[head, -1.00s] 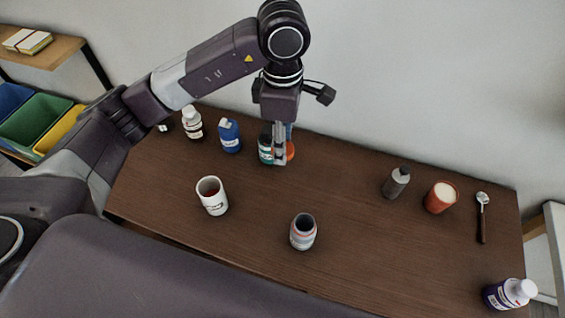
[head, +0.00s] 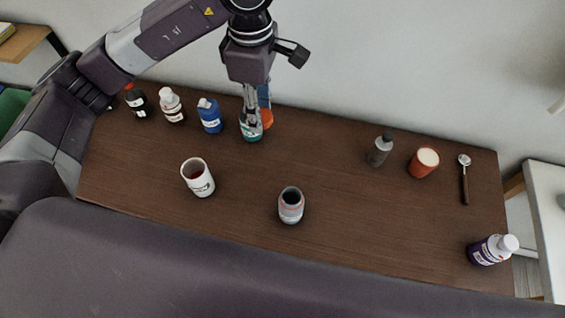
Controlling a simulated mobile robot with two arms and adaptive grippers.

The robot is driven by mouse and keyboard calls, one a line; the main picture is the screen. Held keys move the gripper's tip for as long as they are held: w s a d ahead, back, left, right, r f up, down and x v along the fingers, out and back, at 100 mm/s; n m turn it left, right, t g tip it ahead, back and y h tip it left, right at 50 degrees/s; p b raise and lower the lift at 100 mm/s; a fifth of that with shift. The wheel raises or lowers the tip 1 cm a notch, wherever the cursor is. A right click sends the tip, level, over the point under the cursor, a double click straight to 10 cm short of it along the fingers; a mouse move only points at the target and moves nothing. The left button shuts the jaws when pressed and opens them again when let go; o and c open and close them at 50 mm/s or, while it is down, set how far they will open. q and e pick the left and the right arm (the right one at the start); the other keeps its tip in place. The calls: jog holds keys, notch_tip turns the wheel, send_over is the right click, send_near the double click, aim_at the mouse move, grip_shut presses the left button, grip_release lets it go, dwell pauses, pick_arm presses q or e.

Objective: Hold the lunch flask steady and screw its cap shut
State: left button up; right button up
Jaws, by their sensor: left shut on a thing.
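The open jar-like container (head: 291,206), grey-white with a pinkish band and a dark mouth, stands upright near the table's front middle; it looks like the lunch flask. No cap is on it, and I cannot make out its cap elsewhere. My left gripper (head: 250,112) reaches down at the back of the table, well away from the flask. It is shut on the upper part of a teal bottle with a white label (head: 250,130), whose top its fingers hide. A blue and orange item (head: 267,117) stands right beside or behind it. My right gripper is out of view.
Several bottles stand back left, including a blue one (head: 209,116). A white mug (head: 197,177) stands left of the flask. The table's centre is clear.

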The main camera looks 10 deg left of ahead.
pick_arm(q)
jog(key=s+a+f+m, duration=0.2)
jog(key=s+a+m, duration=0.3)
jog(key=m, duration=1.2)
jog(key=s, duration=0.3)
jog(key=shift+a+m, duration=0.15)
jog(key=shift+m, duration=0.25)
